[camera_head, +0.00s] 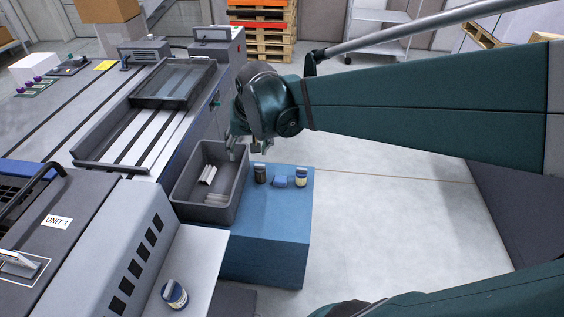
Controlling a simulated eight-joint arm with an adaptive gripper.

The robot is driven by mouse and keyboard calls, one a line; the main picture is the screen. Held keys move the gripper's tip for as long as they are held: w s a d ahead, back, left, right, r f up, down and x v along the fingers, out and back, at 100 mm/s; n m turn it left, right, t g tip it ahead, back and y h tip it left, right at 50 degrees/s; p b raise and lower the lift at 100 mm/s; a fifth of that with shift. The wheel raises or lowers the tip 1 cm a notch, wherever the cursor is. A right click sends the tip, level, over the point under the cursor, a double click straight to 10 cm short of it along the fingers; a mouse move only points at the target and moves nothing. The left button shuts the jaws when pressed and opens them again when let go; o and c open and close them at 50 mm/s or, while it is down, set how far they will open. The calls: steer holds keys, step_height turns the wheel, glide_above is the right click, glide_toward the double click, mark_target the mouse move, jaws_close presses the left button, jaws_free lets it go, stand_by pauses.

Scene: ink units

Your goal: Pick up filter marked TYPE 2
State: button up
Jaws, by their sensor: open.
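No marking TYPE 2 is readable, so I cannot tell which item is that filter. Pale cylindrical pieces (208,174) lie in the grey bin (180,200), with more pale pieces (215,198) nearer its front. On the blue block (268,225), right of the bin, stand a dark cylinder (260,174) and a pale cylinder with a yellowish band (301,177). A small blue item (280,181) lies between them. My gripper (246,151) is open, over the bin's far right corner, with nothing visible in it.
A blue-and-white can (174,294) stands on a pale surface at the front. A grey machine labelled UNIT 1 (57,221) fills the left. A dark-framed tray (173,82) sits on the bench behind the bin. Open floor (400,220) lies right of the block.

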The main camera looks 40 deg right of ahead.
steer(key=w+d+f+m+g+b, duration=0.1)
steer(key=w+d+f+m, duration=0.2)
steer(key=w+d+f, duration=0.5)
steer(key=m+g+y+b, duration=0.1)
steer(key=m+g+b, duration=0.15)
steer(key=m, duration=0.55)
glide_toward(301, 169)
steer(key=shift+g, duration=0.45)
steer(key=f, duration=0.4)
steer(key=w+f, duration=0.1)
steer(key=f, duration=0.1)
steer(key=shift+a+f, duration=0.15)
steer(key=shift+f, duration=0.1)
steer(key=shift+d+f, duration=0.2)
steer(key=shift+f, duration=0.1)
steer(key=shift+f, duration=1.3)
steer(key=shift+s+d+f+b, duration=0.1)
steer(key=shift+f+b, duration=0.45)
steer(key=shift+f, duration=0.75)
steer(key=shift+s+d+f+b, duration=0.1)
steer(key=shift+f+b, duration=0.4)
steer(key=shift+f, duration=0.8)
